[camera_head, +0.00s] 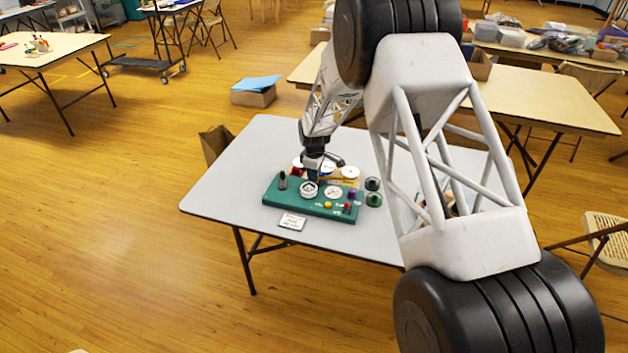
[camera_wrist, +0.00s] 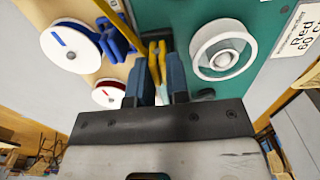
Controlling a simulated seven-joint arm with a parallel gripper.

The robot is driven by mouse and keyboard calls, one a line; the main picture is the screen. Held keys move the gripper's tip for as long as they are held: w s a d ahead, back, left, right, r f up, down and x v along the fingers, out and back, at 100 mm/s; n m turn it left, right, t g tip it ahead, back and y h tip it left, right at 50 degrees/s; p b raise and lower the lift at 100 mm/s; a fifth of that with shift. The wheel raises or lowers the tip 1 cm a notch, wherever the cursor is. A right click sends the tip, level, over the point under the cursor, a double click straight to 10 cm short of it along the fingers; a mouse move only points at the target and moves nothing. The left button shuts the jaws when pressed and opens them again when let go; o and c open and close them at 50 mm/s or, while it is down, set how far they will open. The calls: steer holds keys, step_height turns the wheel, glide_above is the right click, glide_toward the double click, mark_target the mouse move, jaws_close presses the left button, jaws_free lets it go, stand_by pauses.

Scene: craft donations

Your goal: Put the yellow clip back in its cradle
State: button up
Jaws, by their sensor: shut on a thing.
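My gripper (camera_wrist: 162,78) is shut on a yellow clip (camera_wrist: 157,62), which stands out between the two dark fingertips in the wrist view. A blue clip-like piece (camera_wrist: 116,42) is just left of the fingers. The teal board (camera_wrist: 205,18) lies under and to the right of the gripper. In the head view my gripper (camera_head: 312,176) is over the back edge of the teal board (camera_head: 283,198), and the held clip is too small there to tell its pose. I cannot make out which spot on the board is the yellow clip's cradle.
A white ring-shaped piece (camera_wrist: 223,50) sits on the board close right of the fingers. Spools with a blue mark (camera_wrist: 70,45) and a red band (camera_wrist: 107,93) are on the left. Dark and green jars (camera_head: 373,199) stand right of the board. The grey table (camera_head: 235,180) is clear at left.

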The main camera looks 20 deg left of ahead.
steer(key=shift+r, duration=3.45)
steer(key=w+d+f, duration=0.1)
steer(key=w+d, duration=0.1)
steer(key=d, duration=0.3)
steer(key=w+d+f, duration=0.2)
steer(key=d, duration=0.4)
steer(key=shift+w+d+f, duration=0.2)
steer(key=shift+w+d, duration=0.05)
steer(key=shift+w, duration=0.05)
steer(key=shift+f, duration=0.2)
steer(key=shift+f, duration=1.8)
steer(key=shift+f, duration=1.05)
